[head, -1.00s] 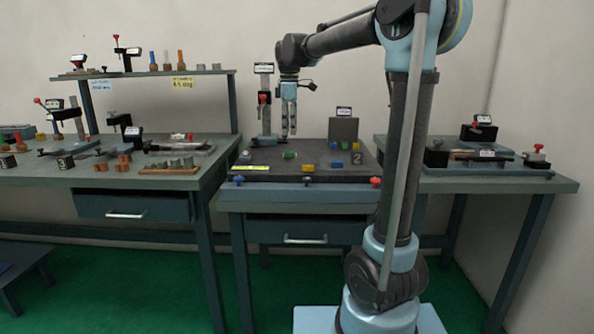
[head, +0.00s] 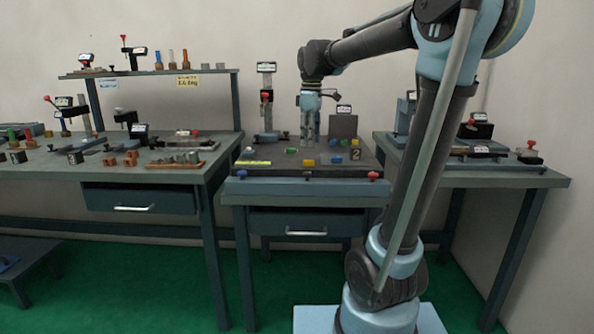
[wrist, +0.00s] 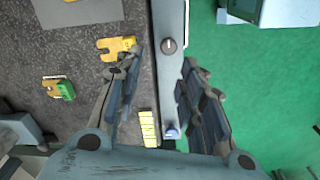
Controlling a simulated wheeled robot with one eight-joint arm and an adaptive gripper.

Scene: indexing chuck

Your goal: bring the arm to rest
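My gripper (head: 310,138) hangs pointing down above the dark plate on the middle bench (head: 235,172). In the wrist view my gripper (wrist: 160,95) has its two fingers spread apart with nothing between them. Below the gap lies the front edge of the plate with a blue-grey strip (wrist: 172,85). A yellow block (wrist: 118,47) lies beside the left finger, and a yellow and green piece (wrist: 58,89) lies farther left on the plate.
A grey block (head: 343,126) and an upright post instrument (head: 267,100) stand at the back of the middle bench. A left bench (head: 100,178) and a right bench (head: 500,177) carry fixtures. Green floor (head: 280,280) is open in front.

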